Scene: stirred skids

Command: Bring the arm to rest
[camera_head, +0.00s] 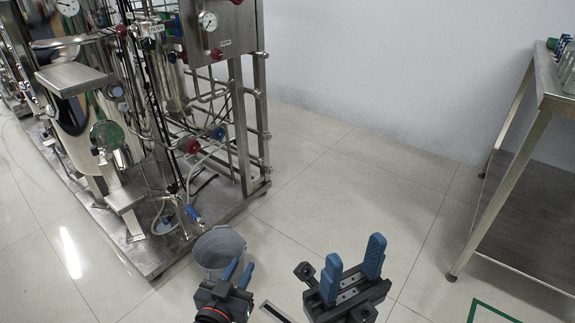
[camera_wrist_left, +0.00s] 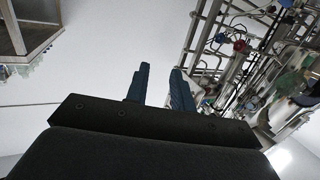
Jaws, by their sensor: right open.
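My left gripper (camera_head: 239,271) is at the bottom centre of the head view, in front of a grey bucket. Its two blue fingers also show in the left wrist view (camera_wrist_left: 158,80), apart with an empty gap between them. My right gripper (camera_head: 354,259) is to its right in the head view. Its blue fingers point up and are spread wide, with nothing between them. Both grippers appear clear of the equipment and the table. Most of both arms is out of view.
A steel skid (camera_head: 243,140) with pipes, gauges and vessels stands at the left. The grey bucket (camera_head: 219,250) is on the floor by its corner. A metal table (camera_head: 547,85) with bottles stands at the right. Tiled floor (camera_head: 365,185) between them is free.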

